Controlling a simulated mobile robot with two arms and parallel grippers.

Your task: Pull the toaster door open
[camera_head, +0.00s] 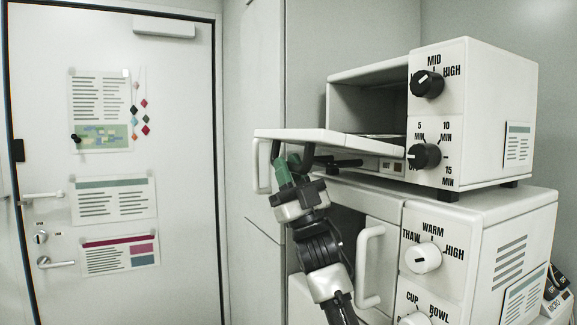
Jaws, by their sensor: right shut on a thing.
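The white toaster oven (470,110) stands on top of a microwave at the right. Its door (320,136) is swung down and lies about level, sticking out to the left, and the dark cavity shows behind it. A pale loop-shaped handle (261,168) hangs below the door's outer edge. My right gripper (289,170), with green fingertips, comes up from below. It is shut at the handle area under the door's outer part; the exact contact is partly hidden. My left gripper is not in view.
The microwave (480,240) below has its own white handle (368,265), close to the right of my right arm. Dials (426,84) face forward on the toaster oven. A white entry door (180,220) with posted sheets stands at the left.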

